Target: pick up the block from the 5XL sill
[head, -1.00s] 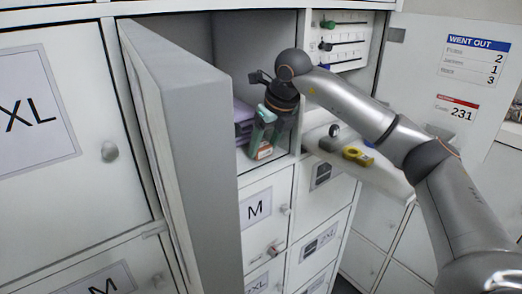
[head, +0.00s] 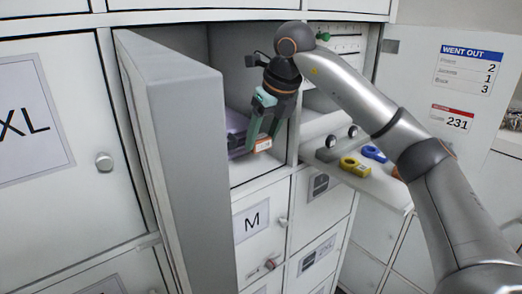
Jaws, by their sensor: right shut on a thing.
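My right gripper (head: 263,140) points down in the mouth of an open locker compartment, its green fingers shut on a small orange-and-white block (head: 263,145). The block is at the fingertips, partly covered by them, just above or at the compartment's front sill (head: 258,177); I cannot tell whether it touches. No 5XL label is readable on this compartment. My left gripper is not in view.
The open grey door (head: 190,170) stands close on the left. Folded purple and dark items (head: 236,135) lie inside the compartment. A pull-out shelf (head: 388,188) at right holds a yellow tag (head: 353,166), a blue tag (head: 374,153) and other small things.

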